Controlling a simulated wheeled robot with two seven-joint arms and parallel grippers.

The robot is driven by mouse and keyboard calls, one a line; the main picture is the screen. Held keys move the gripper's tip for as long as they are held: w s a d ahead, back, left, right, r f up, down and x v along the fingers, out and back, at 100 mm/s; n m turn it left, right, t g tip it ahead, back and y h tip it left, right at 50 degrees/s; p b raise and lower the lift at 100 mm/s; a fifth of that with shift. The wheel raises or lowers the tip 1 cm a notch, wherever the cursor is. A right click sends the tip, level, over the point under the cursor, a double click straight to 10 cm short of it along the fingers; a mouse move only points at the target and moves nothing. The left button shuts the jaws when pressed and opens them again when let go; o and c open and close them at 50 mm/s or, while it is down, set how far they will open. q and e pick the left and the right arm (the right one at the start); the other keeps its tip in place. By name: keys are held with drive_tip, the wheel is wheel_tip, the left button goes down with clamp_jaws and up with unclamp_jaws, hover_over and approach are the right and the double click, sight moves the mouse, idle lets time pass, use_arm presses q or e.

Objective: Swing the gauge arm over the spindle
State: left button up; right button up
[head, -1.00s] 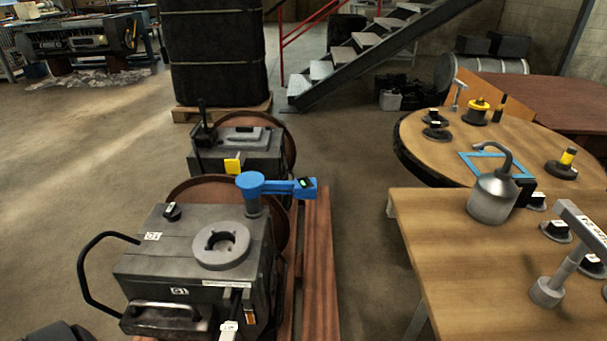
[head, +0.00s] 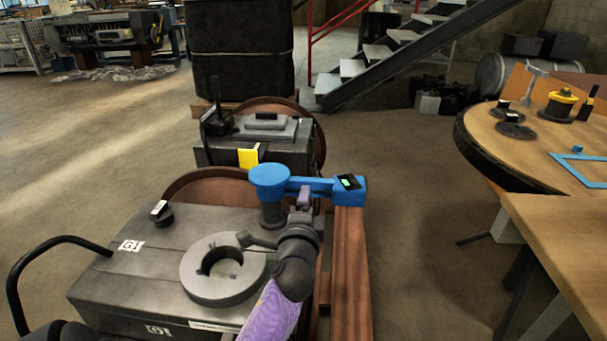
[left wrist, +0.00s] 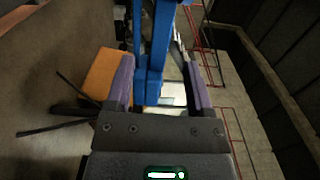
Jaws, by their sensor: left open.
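I cannot tell which part is the spindle. My left gripper (head: 304,196) is at the arm's near side. In the left wrist view the gauge arm (left wrist: 154,45) runs between the open purple fingers of my left gripper (left wrist: 160,80). My right gripper is not in view.
A second grey machine (head: 290,152) with a yellow tag stands behind. A reddish-brown beam (head: 351,270) runs along the right of the machine. Wooden tables (head: 560,235) stand at the right, with clear floor between.

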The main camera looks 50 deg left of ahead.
sight(309, 179)
use_arm(q)
drive_tip(key=b+x, duration=0.4)
drive_tip(key=x, duration=0.4)
drive_tip(key=shift+w+a+f, duration=0.15)
drive_tip(key=shift+w+a, duration=0.05)
drive_tip(key=shift+w, duration=0.15)
drive_tip(key=shift+w+a, duration=0.2)
drive_tip(key=shift+w, duration=0.05)
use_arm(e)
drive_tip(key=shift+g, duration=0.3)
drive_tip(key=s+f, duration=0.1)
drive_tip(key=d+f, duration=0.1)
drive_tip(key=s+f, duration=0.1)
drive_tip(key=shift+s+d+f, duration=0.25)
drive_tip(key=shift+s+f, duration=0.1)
use_arm(q)
clamp_jaws()
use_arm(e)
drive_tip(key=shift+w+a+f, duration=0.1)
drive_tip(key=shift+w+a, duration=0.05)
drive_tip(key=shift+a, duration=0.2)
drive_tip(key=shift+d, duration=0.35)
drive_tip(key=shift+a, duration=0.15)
